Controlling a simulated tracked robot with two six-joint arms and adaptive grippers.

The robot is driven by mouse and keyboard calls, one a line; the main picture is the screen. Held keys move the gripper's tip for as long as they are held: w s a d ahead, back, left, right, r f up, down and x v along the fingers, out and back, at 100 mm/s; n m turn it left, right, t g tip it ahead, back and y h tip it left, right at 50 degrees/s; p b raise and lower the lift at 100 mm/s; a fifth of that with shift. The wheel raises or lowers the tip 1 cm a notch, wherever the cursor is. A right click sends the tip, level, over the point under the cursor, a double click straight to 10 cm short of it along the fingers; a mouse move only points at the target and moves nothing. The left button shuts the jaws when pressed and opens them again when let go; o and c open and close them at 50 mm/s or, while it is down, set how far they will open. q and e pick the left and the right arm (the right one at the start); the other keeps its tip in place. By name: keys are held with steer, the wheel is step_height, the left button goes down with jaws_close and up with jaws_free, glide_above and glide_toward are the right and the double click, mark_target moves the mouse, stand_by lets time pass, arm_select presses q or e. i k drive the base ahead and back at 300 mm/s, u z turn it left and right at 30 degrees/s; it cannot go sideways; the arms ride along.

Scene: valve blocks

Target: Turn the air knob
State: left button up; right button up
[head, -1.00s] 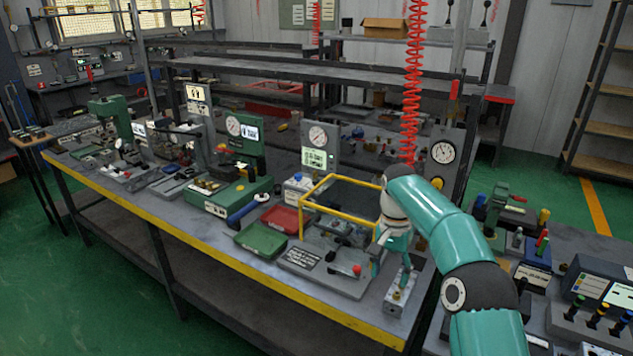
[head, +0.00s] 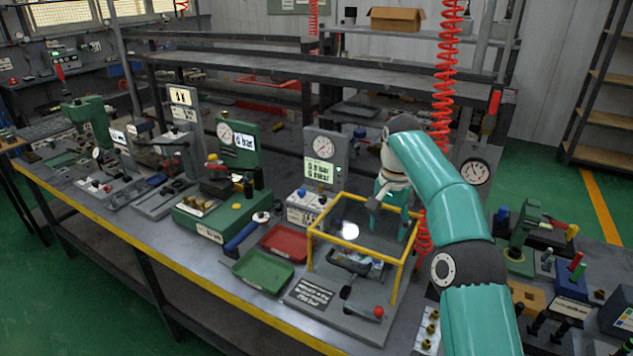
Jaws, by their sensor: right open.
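My right gripper (head: 386,206) is at the end of the teal arm that comes in from the lower right. It is open, hanging over the back right of the yellow-framed guard, and holds nothing. A grey panel (head: 325,146) with a round gauge and a lit display stands to its left, apart from it. A small white box (head: 304,210) with a blue knob on top (head: 301,191) stands at the panel's foot. I cannot tell for sure which part is the air knob. My left gripper is not in view.
The yellow guard frame (head: 331,240) stands on a grey base with a red-knobbed lever (head: 377,311). A red tray (head: 285,241) and a green tray (head: 263,270) lie to its left. A red coiled hose (head: 446,80) hangs behind my arm.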

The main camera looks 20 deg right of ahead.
mark_target(322, 199)
steer(key=i, duration=1.3)
steer(key=u, duration=0.05)
